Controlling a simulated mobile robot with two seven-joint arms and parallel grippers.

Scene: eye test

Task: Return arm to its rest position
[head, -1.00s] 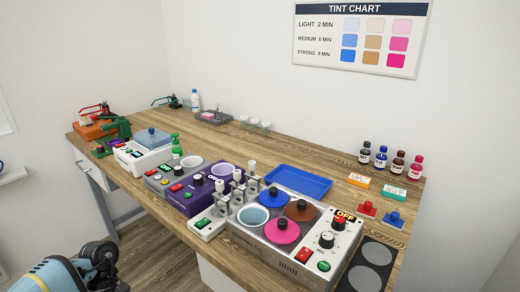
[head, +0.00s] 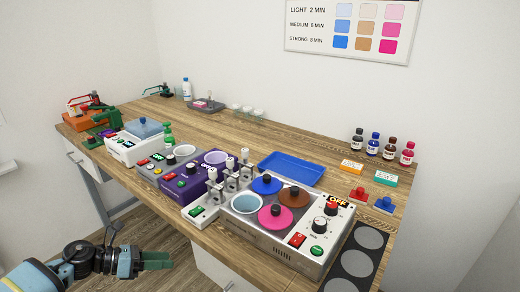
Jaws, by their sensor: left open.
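My left arm comes in at the lower left. Its left gripper (head: 138,259) is open, with nothing visible between its fingers. It is over the wooden floor, in front of the table (head: 215,118) and below the tabletop's front edge, apart from everything on the table. My right gripper is not in view.
The tabletop holds a steel unit with round wells (head: 280,238), a purple warmer (head: 187,188), a blue tray (head: 291,168), a white bath (head: 127,150) and several small bottles (head: 373,145). Floor (head: 150,225) beside the gripper looks clear.

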